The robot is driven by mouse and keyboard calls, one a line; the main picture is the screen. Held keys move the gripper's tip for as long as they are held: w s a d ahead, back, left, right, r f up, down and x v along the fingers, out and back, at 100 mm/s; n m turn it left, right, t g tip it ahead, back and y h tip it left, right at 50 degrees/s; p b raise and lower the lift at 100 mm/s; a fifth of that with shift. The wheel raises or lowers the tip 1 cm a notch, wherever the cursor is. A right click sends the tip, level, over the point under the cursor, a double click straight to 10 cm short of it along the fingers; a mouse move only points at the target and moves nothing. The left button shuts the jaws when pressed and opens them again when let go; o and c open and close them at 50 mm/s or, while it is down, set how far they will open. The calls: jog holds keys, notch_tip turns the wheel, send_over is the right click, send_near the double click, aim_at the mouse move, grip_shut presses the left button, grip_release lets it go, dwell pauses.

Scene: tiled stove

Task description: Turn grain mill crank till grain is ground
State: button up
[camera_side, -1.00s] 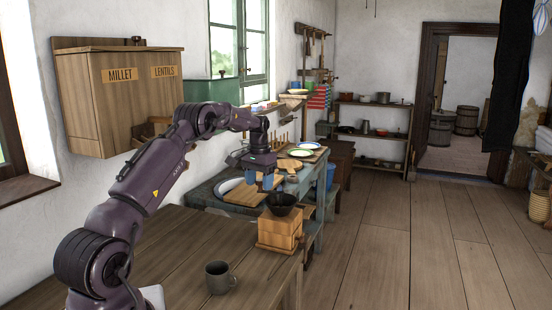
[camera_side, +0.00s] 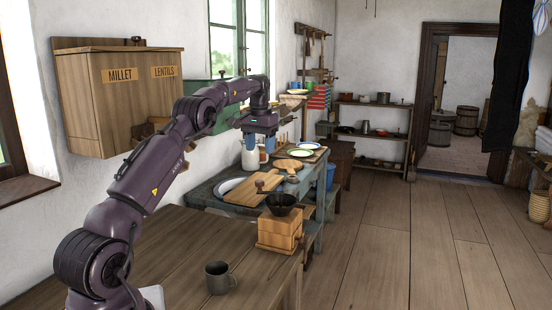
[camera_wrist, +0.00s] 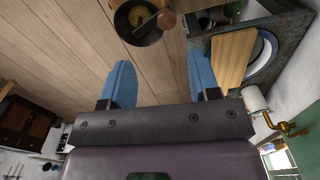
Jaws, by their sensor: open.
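The grain mill (camera_side: 280,236) is a light wooden box standing at the right end of the brown table. Its dark hopper (camera_side: 281,204) sits on top, and the crank (camera_side: 268,192) with its brown knob (camera_side: 259,185) points up and left. In the wrist view the hopper (camera_wrist: 127,30) shows yellow grain (camera_wrist: 139,16) inside, with the crank knob (camera_wrist: 166,19) at its right. My gripper (camera_side: 259,147) is open and empty, raised above and behind the mill, apart from the crank. Its blue fingers (camera_wrist: 160,64) are spread in the wrist view.
Behind is a bench with a cutting board (camera_side: 243,191), plates (camera_side: 302,153) and a white jar (camera_side: 250,158). A wooden bin (camera_side: 130,95) hangs on the left wall.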

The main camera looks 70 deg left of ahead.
jog(key=s+d+r+m, duration=0.1)
jog(key=s+d, duration=0.1)
jog(key=d, duration=0.9)
jog(key=s+d+r+m+t, duration=0.1)
jog(key=s+d+r, duration=0.1)
jog(key=d, duration=1)
jog(key=shift+s+r+m+y, duration=0.25)
jog(key=shift+r+m+y, duration=0.05)
jog(key=shift+d, duration=0.1)
